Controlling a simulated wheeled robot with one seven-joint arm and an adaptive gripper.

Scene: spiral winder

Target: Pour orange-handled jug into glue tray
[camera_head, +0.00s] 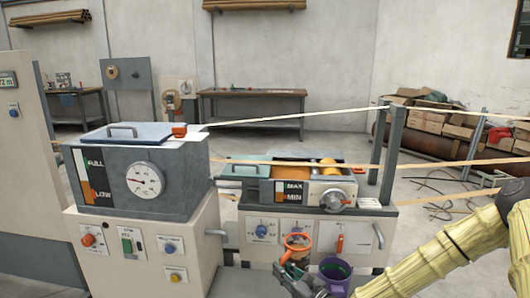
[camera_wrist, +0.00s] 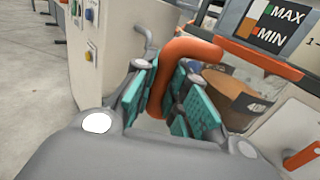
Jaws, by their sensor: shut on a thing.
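The orange-handled jug shows in the head view as an orange ring-like part (camera_head: 297,241) low in front of the right-hand machine. In the wrist view its orange handle (camera_wrist: 188,50) arches between the teal finger pads, and its brownish body with a "400" mark (camera_wrist: 235,95) is partly hidden. My gripper (camera_head: 291,272) is shut on the handle; its pads also show in the wrist view (camera_wrist: 166,95). The glue tray (camera_head: 317,190) sits above and behind the jug on the right-hand machine, with a MAX/MIN gauge and an orange roller. The jug is apart from the tray.
A grey tank (camera_head: 180,180) marked FULL/LOW, with a dial and blue lid (camera_head: 127,133), stands left of the tray. Tan strips (camera_head: 285,162) run across the tray and past a grey post (camera_head: 393,155). Knobs and a lever (camera_head: 340,244) are on the machine's front.

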